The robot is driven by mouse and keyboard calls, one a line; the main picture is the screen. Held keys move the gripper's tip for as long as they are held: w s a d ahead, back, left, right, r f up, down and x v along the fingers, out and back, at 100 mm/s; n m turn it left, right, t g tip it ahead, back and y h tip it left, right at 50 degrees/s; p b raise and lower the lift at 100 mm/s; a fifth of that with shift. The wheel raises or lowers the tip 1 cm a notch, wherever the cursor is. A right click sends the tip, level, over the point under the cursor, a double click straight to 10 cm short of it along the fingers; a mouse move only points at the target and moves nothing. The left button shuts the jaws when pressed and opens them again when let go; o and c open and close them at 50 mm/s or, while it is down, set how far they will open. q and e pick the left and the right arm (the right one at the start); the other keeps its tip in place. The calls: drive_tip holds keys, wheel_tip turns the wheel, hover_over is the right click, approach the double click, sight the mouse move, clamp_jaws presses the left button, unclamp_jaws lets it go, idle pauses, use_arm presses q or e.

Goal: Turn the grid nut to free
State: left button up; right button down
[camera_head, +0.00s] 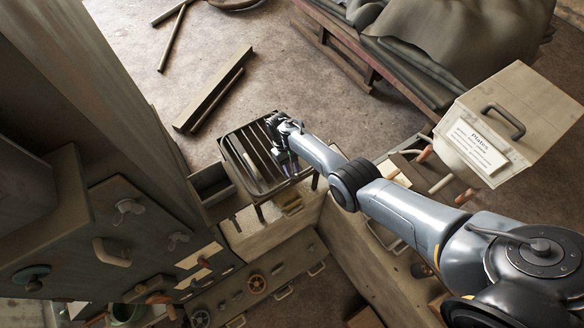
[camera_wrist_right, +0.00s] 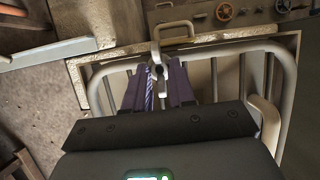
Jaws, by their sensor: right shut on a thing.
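The slatted metal grid (camera_head: 236,153) sits on top of the bench, and its rounded bars also show in the right wrist view (camera_wrist_right: 283,60). My right gripper (camera_head: 288,165) is over the grid's right part, partly hiding it. In the right wrist view my right gripper (camera_wrist_right: 157,88) has its two purple fingers on either side of the pale metal grid nut (camera_wrist_right: 157,62), near the grid's far edge. It is shut on the nut. The fingers partly hide how the nut sits, and its thread is not clear. My left gripper is not in view.
A beige box with a black handle and a label (camera_head: 475,148) stands to the right. A dark cabinet with wing-shaped knobs (camera_head: 128,208) stands at the left. Drawers with round handwheels (camera_head: 257,283) are below the grid. A long beam (camera_head: 213,90) lies on the floor behind.

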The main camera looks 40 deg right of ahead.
drive_tip(key=c, duration=1)
unclamp_jaws()
drive_tip(key=shift+o, duration=0.2)
drive_tip(key=p+v, duration=0.3)
drive_tip(key=v, duration=0.7)
drive_tip(key=shift+r, duration=0.4)
drive_tip(key=shift+w+f, duration=0.1)
